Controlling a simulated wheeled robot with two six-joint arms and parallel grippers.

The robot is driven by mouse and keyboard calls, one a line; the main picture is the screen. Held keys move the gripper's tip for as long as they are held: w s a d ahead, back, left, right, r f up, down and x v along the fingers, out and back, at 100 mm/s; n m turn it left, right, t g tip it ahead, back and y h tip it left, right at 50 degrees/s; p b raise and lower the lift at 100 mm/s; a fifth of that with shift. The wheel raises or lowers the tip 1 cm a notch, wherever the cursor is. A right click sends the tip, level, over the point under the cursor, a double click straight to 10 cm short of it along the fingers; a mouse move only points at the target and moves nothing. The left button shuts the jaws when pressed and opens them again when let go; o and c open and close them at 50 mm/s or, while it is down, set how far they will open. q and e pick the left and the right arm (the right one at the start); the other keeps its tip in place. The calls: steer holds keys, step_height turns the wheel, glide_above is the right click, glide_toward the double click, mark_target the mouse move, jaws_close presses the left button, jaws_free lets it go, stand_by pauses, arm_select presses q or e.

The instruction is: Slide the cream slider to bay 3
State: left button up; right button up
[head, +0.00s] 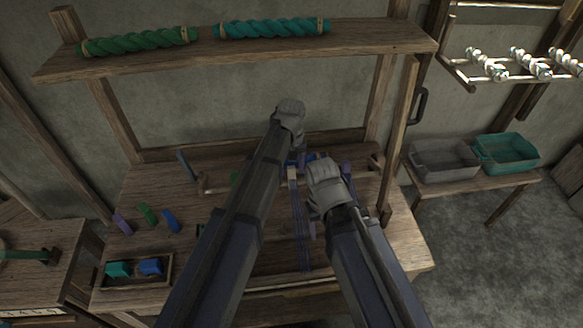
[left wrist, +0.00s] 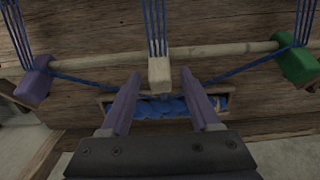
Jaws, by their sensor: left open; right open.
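The cream slider (left wrist: 159,73) sits on a pale wooden rod (left wrist: 220,50) in the left wrist view, with blue cords rising above it. It also shows small in the head view (head: 292,174). My left gripper (left wrist: 161,78) is open, its purple fingers on either side of the slider's lower end; I cannot tell whether they touch it. In the head view my left gripper (head: 299,157) is over the back of the loom. My right gripper (head: 328,190) is open at the right, its fingers largely hidden. No bay number is readable.
On the rod, a purple block (left wrist: 35,84) stands left and a green block (left wrist: 297,65) right. A slot with blue material (left wrist: 160,107) lies below. Small coloured blocks (head: 148,215) and an open tray (head: 133,284) occupy the bench's left side. A shelf (head: 350,38) spans above.

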mark_target(292, 168)
arm_select(q)
step_height(292, 168, up, 8)
steer(key=p, duration=0.7)
steer(key=shift+f, duration=0.15)
steer(key=shift+f, duration=0.1)
steer(key=shift+s, duration=0.15)
steer(key=s+a+f+m+y+b, duration=0.1)
steer(key=s+m, duration=0.5)
steer(key=s, duration=1.5)
steer(key=shift+s+a+f+b, duration=0.2)
steer(key=shift+a+f+b, duration=0.2)
steer(key=shift+a, duration=0.15)
steer(key=shift+d, duration=0.1)
